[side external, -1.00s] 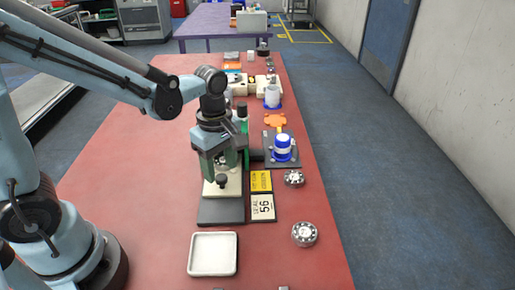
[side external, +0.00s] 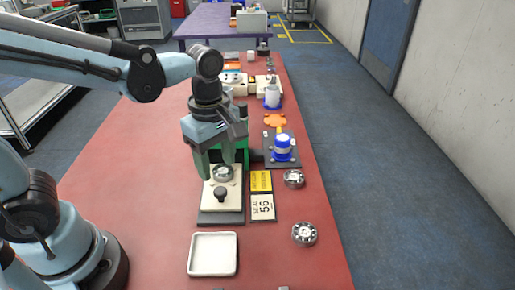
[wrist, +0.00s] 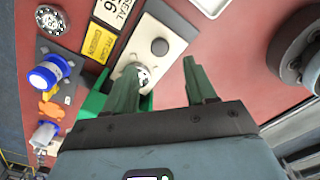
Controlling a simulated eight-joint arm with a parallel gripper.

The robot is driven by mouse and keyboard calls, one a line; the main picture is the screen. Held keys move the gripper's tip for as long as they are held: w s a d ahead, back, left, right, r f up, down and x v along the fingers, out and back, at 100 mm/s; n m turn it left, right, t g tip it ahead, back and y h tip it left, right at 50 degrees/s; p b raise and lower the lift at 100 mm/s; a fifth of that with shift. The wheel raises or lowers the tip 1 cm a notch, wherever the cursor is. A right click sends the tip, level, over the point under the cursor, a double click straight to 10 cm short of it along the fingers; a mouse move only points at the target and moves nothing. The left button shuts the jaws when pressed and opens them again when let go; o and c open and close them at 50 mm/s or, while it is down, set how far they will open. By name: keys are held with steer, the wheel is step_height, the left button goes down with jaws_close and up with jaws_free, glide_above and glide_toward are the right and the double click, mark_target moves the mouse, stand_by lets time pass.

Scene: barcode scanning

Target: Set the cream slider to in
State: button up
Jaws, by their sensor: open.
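The cream slider (side external: 211,203) is a cream plate with a black knob (side external: 220,194), lying on a dark base (side external: 220,218). A round metallic part (side external: 223,173) sits at its far end, behind the knob. In the wrist view, the cream plate (wrist: 178,45), knob (wrist: 160,46) and part of the round metallic piece (wrist: 143,76) show beyond the fingers. My gripper (side external: 216,168) has green fingers and is open and empty. It is above the slider's far end, apart from the knob. In the wrist view my gripper (wrist: 162,64) partly covers the round part.
Yellow and white label plates (side external: 262,207) lie right of the slider. A blue-and-white cylinder (side external: 282,147) stands on a grey plate behind them. Round metal parts (side external: 304,234) lie along the right. A white tray (side external: 213,272) is in front; the red table's left side is clear.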

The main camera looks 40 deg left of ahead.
steer(key=r+m, duration=0.1)
steer(key=m, duration=0.5)
steer(key=r+m, duration=0.2)
steer(key=m, duration=0.4)
steer(key=r+m, duration=0.1)
steer(key=m, duration=0.4)
steer(key=shift+s+d+r+m, duration=0.25)
steer(key=shift+d+r+m, duration=0.05)
steer(key=shift+m, duration=0.1)
steer(key=shift+a, duration=0.1)
